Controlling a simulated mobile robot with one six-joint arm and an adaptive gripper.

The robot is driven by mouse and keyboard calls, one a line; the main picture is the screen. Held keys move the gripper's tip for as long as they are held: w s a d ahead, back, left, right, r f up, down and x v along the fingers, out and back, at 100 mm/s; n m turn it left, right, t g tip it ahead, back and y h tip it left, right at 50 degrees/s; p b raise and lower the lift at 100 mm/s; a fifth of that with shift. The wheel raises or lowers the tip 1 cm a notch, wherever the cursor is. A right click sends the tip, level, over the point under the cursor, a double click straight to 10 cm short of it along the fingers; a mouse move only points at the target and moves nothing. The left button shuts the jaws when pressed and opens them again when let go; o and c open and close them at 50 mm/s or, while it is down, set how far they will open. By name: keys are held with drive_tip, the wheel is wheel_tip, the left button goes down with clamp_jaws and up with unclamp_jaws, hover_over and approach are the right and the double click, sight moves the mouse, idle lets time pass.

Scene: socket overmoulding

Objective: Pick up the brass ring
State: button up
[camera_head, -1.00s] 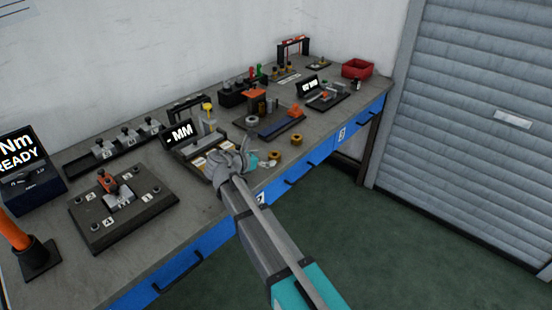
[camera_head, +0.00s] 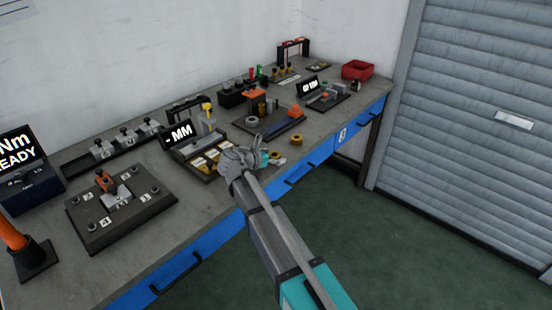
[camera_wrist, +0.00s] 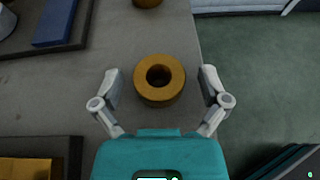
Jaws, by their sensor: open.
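A brass ring (camera_wrist: 160,97) lies flat on the bench top in the wrist view, its dark hole facing up. My gripper (camera_wrist: 160,74) is open, with one finger to the left and one to the right of the ring and a gap on each side. In the head view my gripper (camera_head: 266,158) is low over the front edge of the bench, and the ring (camera_head: 276,162) shows partly beside it. A second brass ring (camera_head: 297,139) lies farther along the bench; a brass-coloured piece (camera_wrist: 147,2) is cut off at the top of the wrist view.
A fixture with a blue pad (camera_wrist: 54,22) is at the upper left of the wrist view, and a tray with a yellow insert (camera_wrist: 26,168) at the lower left. The bench edge runs close to the ring's right. A red bin (camera_head: 357,69) stands at the far end.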

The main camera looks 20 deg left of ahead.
drive_tip(key=c, duration=1.3)
drive_tip(key=shift+r, duration=0.1)
drive_tip(key=shift+r+p, duration=1.2)
drive_tip(key=shift+p, duration=0.1)
drive_tip(key=s+a+r+p, duration=0.1)
drive_tip(key=s+r+p, duration=0.9)
drive_tip(key=s, duration=0.4)
drive_tip(key=shift+a+r, duration=0.2)
drive_tip(key=shift+a, duration=0.2)
wheel_tip(320, 180, up, 6)
drive_tip(key=p, duration=0.6)
drive_tip(key=shift+w, duration=0.15)
